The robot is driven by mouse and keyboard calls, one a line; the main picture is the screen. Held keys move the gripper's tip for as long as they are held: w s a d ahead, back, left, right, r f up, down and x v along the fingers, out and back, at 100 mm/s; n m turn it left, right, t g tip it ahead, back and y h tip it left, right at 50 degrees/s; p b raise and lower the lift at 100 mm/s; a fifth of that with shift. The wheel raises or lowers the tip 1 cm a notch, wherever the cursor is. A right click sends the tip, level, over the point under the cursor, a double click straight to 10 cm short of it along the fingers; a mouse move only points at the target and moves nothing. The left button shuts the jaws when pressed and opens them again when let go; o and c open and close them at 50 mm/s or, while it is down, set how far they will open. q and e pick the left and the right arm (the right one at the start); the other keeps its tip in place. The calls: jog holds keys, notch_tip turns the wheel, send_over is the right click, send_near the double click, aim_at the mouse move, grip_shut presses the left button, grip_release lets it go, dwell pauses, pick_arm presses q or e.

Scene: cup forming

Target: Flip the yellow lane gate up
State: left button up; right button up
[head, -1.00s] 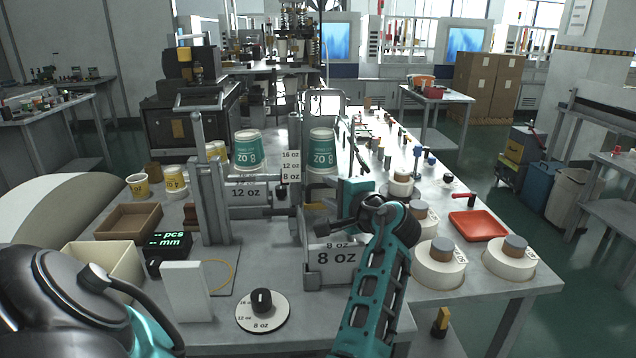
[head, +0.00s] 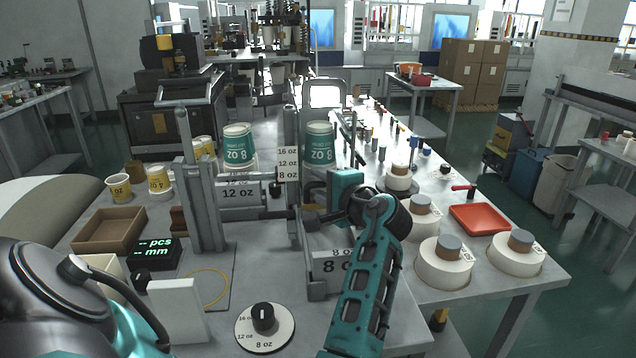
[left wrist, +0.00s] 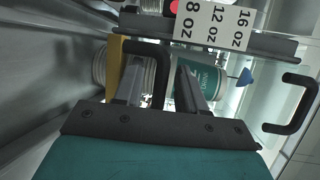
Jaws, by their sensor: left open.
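My left gripper (head: 308,216) is at the middle of the cup station, just right of the upright post with the 16, 12 and 8 oz scale (head: 288,163). In the left wrist view its two fingers (left wrist: 160,75) are apart. A black U-shaped handle (left wrist: 133,48) shows by the fingertips, partly between them; I cannot tell whether they touch it. A yellow strip (left wrist: 114,62), likely the yellow lane gate, shows beside this handle, partly hidden behind the left-hand finger. In the head view I cannot make out the yellow gate. My right gripper is not in view.
Teal 8 oz cup stacks (head: 319,146) stand behind the gripper. A second black handle (left wrist: 296,103) is at the right of the wrist view. A 12 oz sign (head: 238,193), a dial (head: 264,320), white rolls (head: 443,262) and a red tray (head: 480,217) surround the station.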

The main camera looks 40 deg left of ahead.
pick_arm(q)
jog(key=shift+c, duration=0.4)
grip_shut()
dwell(0.4)
